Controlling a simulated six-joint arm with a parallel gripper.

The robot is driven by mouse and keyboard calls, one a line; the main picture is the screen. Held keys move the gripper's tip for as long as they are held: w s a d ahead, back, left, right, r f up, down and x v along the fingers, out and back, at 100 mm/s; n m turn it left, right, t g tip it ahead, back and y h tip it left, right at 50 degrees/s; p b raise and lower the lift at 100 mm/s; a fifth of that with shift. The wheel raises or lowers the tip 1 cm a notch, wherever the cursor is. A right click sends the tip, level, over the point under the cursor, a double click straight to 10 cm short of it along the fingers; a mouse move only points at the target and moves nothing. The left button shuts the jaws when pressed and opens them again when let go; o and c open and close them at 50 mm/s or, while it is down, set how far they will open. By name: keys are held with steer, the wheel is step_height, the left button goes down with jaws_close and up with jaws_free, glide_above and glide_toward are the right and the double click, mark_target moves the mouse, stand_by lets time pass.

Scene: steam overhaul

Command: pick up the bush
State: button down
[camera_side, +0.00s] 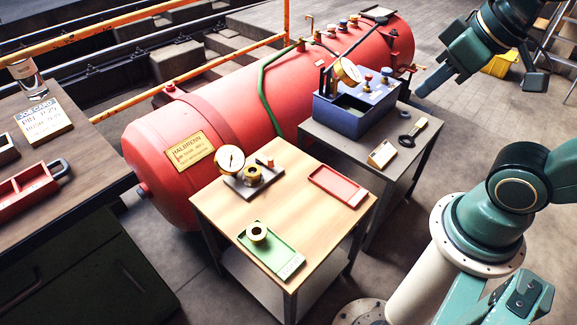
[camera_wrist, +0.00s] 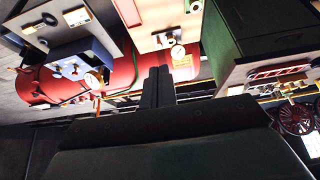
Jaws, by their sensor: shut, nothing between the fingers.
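The bush (camera_side: 257,234), a short flanged brass ring, stands on the green tray (camera_side: 284,260) at the front of the wooden table in the side view. In the wrist view part of the green tray (camera_wrist: 194,6) shows at the top edge, cut off by the frame. My gripper (camera_side: 424,88) is high at the upper right of the side view, far from the bush. In the wrist view my gripper (camera_wrist: 158,72) has its two dark fingers together, with nothing held.
A gauge stand (camera_side: 252,176) with a brass fitting and an empty red tray (camera_side: 338,187) share the table. A blue box (camera_side: 352,118) stands on the grey table behind, before the red boiler (camera_side: 230,90). A workbench (camera_side: 70,190) stands left.

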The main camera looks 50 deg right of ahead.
stand_by(0.4)
steer(key=c, duration=0.5)
jaws_free()
steer(key=w+f+n+g+y, duration=0.15)
steer(key=w+f, duration=0.25)
steer(key=w, duration=0.9)
steer(key=w+f+n, duration=0.3)
steer(key=w+f, duration=0.1)
steer(key=w, duration=0.9)
steer(key=w+f+n, duration=0.1)
steer(key=w+f, duration=0.3)
steer(key=f, duration=0.5)
steer(key=w+f+y, duration=0.1)
steer(key=w+f, duration=0.3)
steer(key=f, duration=0.5)
steer(key=w+f+n, duration=0.1)
steer(key=w+f, duration=0.3)
steer(key=f, duration=0.6)
steer(key=shift+w+n, duration=0.35)
steer(key=shift+w, duration=0.05)
